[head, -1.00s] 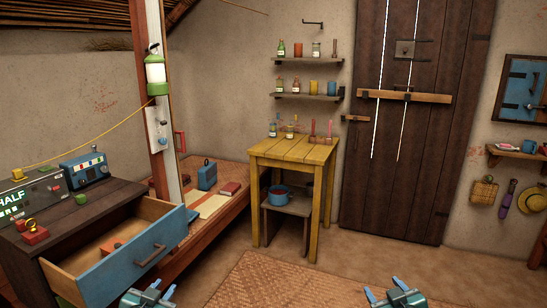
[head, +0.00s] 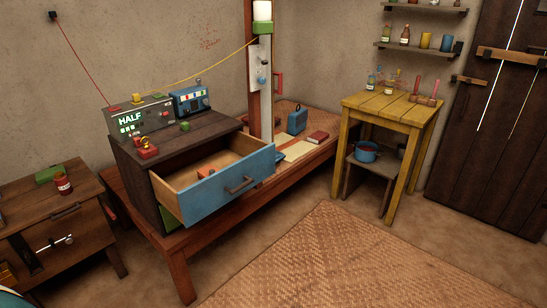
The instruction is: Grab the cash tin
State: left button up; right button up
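The open blue-fronted drawer (head: 215,194) of the dark chest holds a small orange-red object (head: 206,172), only partly visible behind the drawer front. A small blue box with a handle on top (head: 297,120) stands on the low woven-topped bench to the right of the chest. I cannot tell for sure which of these, if either, is the cash tin. Neither of my grippers is in view.
The chest top (head: 205,132) carries a radio-like box, a display reading HALF and small red and green items. A brown side table (head: 45,200) stands left, a yellow table (head: 390,108) right. The woven floor mat (head: 330,255) is clear.

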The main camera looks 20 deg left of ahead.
aim_at(64, 186)
jog(key=u, duration=2.1)
jog(key=i+j+z, duration=0.1)
jog(key=z, duration=0.35)
jog(key=i+j+z, duration=0.15)
jog(key=z, duration=0.35)
jog(key=i+j+z, duration=0.15)
jog(key=j, duration=0.2)
jog(key=i+j+z, duration=0.3)
jog(key=j, duration=0.45)
jog(key=i+j, duration=0.2)
jog(key=j, duration=0.15)
jog(key=i+j, duration=0.15)
jog(key=j, duration=0.2)
jog(key=i+j+z, duration=0.1)
jog(key=j, duration=0.25)
jog(key=i+j, duration=0.85)
